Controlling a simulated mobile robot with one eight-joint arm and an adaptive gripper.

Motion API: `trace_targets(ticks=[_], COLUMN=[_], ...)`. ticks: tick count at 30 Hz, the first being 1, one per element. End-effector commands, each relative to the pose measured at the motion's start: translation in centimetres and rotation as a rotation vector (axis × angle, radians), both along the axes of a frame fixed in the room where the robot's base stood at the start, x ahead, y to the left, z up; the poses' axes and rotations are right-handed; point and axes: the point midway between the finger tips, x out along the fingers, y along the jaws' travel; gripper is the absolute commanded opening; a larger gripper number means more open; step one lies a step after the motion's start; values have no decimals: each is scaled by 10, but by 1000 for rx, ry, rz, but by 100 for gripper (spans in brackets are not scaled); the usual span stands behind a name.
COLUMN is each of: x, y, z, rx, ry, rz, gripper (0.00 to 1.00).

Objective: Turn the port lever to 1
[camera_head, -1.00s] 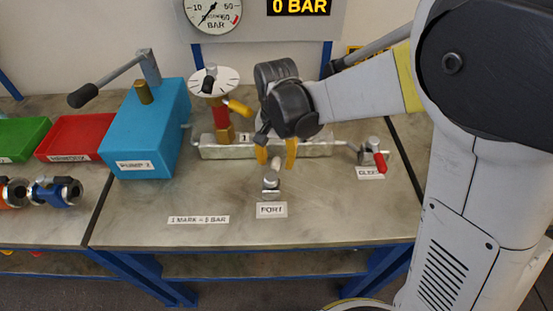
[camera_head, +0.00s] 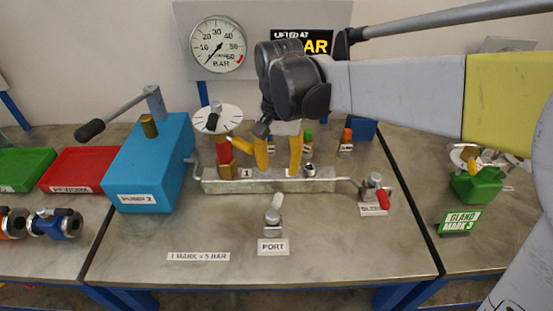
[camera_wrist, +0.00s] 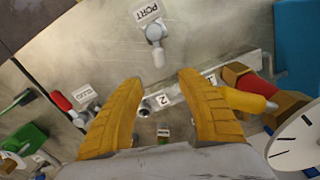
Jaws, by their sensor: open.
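The port lever (camera_head: 274,215) has a pale grip on a round metal valve body, behind the PORT label (camera_head: 273,247) on the bench. In the wrist view the lever (camera_wrist: 158,57) sits beyond my fingertips, below the upside-down PORT label (camera_wrist: 148,12). The manifold bar (camera_head: 285,183) with number tags, 1 (camera_head: 246,173) at its left and 2 (camera_wrist: 163,100) in the wrist view, lies behind the lever. My gripper (camera_head: 278,168) is open and empty, its yellow fingers above the bar. It is apart from the lever, behind it in the head view.
A blue pump (camera_head: 150,165) stands left. A dial post with a yellow handle (camera_head: 236,143) is close left of my fingers. The red-handled bleed valve (camera_head: 383,200) is at right. A pressure gauge (camera_head: 218,47) hangs behind.

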Motion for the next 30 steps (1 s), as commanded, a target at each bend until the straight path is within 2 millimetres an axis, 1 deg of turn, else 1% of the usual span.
trace_targets(ticks=[3, 8, 9, 11, 12, 13, 14, 15, 17, 20, 22, 27, 30], x=[0, 0, 0, 0, 0, 0, 0, -1, -2, -7, -11, -24, -31], y=[0, 0, 0, 0, -2, -3, -5, -9, -16, -35, -48, -76, -87], z=[4, 4, 4, 4, 3, 3, 3, 2, 0, -5, -9, -15, -17], rx=[0, 0, 0, 1, 4, 8, 14, 24, 47, 105, 148, 210, 217], ry=[0, 0, 0, 0, 0, 1, 1, 1, -2, -23, -58, -184, -264], rz=[0, 0, 0, 4, 14, 30, 50, 92, 186, 423, 617, 1066, 1275], gripper=[44, 44, 43, 25, 12, 3, 0, 0, 0, 0, 0, 0, 0])
